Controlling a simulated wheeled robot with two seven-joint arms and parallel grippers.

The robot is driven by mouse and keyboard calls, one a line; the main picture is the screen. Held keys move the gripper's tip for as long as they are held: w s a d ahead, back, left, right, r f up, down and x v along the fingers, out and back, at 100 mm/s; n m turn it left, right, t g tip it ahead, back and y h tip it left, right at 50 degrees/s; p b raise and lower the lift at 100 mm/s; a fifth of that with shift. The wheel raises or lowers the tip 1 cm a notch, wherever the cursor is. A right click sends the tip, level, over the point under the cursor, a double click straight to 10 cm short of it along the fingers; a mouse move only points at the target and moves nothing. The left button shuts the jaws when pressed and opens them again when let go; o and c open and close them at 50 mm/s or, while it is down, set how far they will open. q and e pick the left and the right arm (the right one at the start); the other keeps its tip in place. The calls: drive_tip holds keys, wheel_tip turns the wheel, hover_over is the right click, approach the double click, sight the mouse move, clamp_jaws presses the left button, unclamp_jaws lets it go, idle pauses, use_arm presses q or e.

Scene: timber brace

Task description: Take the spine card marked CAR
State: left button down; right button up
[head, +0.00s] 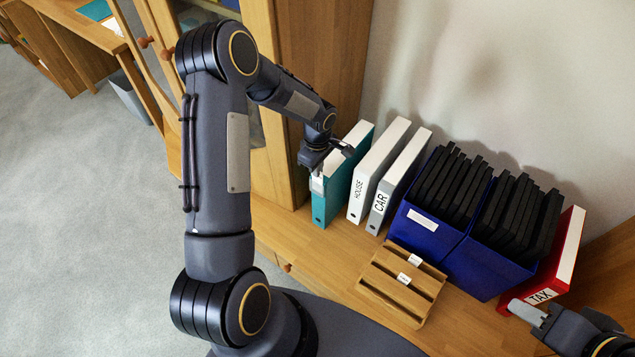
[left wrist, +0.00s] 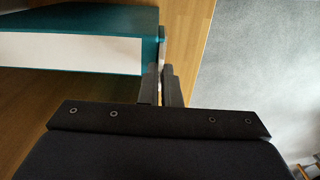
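The word CAR shows on the spine of a white-and-grey binder (head: 380,203) on the desk in the head view. A teal binder (head: 345,183) stands at the left of the row, with a white label (head: 317,184) on its spine; any print is not readable. My left gripper (head: 335,160) is at that spine, just above the label. In the left wrist view its fingers (left wrist: 165,85) are close together beside the teal binder (left wrist: 90,50); whether something thin is between them cannot be told. My right gripper (head: 528,312) is at the lower right, by the red TAX binder (head: 566,255); its finger gap is unclear.
A HOUSE binder (head: 368,180) stands between the teal and CAR binders. Blue boxes (head: 430,232) of black folders stand to the right. A slotted wooden rack (head: 385,292) with small, unreadable white cards (head: 404,278) lies in front. A wooden cabinet (head: 315,70) rises behind my left arm.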

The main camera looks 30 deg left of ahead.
use_arm(q)
drive_tip(key=shift+r+p, duration=0.35)
drive_tip(key=shift+r, duration=0.35)
drive_tip(key=shift+r, duration=0.3)
wheel_tip(320, 180, up, 8)
drive_tip(key=p, duration=0.4)
idle(0.4)
